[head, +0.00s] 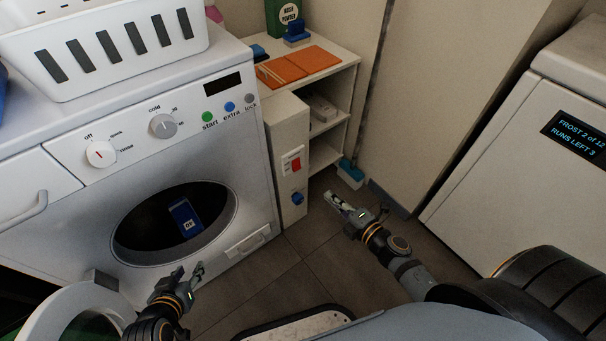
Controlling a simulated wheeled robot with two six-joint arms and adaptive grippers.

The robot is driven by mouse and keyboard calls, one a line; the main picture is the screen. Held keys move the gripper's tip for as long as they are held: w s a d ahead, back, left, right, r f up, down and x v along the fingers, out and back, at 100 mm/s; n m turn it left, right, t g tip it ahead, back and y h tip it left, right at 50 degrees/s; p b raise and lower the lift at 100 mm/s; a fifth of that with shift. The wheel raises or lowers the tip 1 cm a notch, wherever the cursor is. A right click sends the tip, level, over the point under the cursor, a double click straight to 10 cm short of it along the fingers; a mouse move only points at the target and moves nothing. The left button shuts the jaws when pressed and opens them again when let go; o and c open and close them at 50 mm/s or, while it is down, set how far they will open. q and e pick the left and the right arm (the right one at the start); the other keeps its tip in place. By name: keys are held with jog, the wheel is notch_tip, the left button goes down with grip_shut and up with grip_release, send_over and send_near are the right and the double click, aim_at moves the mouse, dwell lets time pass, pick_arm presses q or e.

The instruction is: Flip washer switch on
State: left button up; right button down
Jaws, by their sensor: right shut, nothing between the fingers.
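A white switch plate with a red switch (293,161) is on the front of the narrow white cabinet (285,125), right of the washer. Its on or off position is too small to tell. The white washer (255,185) has an open round door (62,306) and a dark drum opening with a blue box (185,217) inside. My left gripper (189,269) is open and empty in front of the washer, below the drum opening. My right gripper (333,199) is shut and empty above the floor, right of and lower than the switch, apart from it.
A blue knob (298,198) sits below the switch. A shelf (342,60) with orange cloths (300,64) stands behind the cabinet. A white basket (110,50) is on the washer. A white appliance with a display (575,135) is at right. Tiled floor (290,275) is free between.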

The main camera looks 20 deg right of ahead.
pick_arm(q)
jog(key=s+f+g, duration=0.4)
jog(key=s+f, duration=0.1)
jog(key=s, duration=0.2)
pick_arm(e)
send_near(298, 169)
jog(key=x, duration=0.6)
jog(key=shift+w+a+r+b, duration=0.1)
jog(key=shift+w+a+b, duration=0.05)
jog(key=shift+w+b, duration=0.15)
pick_arm(q)
jog(key=w+r+t, duration=0.6)
jog(key=w+r, duration=0.3)
jog(key=w, duration=0.2)
jog(key=shift+a+r, duration=0.2)
pick_arm(e)
jog(key=shift+w, duration=0.1)
